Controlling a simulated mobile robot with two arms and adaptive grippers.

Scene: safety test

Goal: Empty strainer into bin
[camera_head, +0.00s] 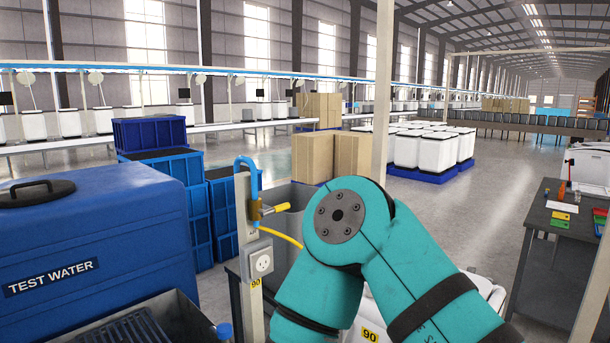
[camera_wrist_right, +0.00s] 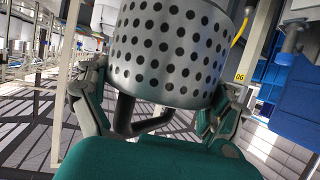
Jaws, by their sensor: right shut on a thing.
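The strainer (camera_wrist_right: 165,50) is a metal basket with round holes, large in the right wrist view. It appears tilted in that view, and its inside is hidden. Its dark handle (camera_wrist_right: 125,115) comes down between the fingers of my right gripper (camera_wrist_right: 155,112), which is shut on it. In the head view my teal right arm fills the lower middle and hides the strainer and gripper. A grey open-topped container (camera_head: 285,196) stands behind the arm, partly covered; I cannot tell for sure that it is the bin. My left gripper is in neither view.
A post (camera_head: 249,215) with a blue pipe, yellow-handled tap and socket stands left of my arm. A blue tank (camera_head: 95,225) marked TEST WATER is at left. Cardboard boxes (camera_head: 335,157) and blue crates (camera_head: 165,170) stand behind. A dark table (camera_head: 550,205) is at right; open floor lies before it.

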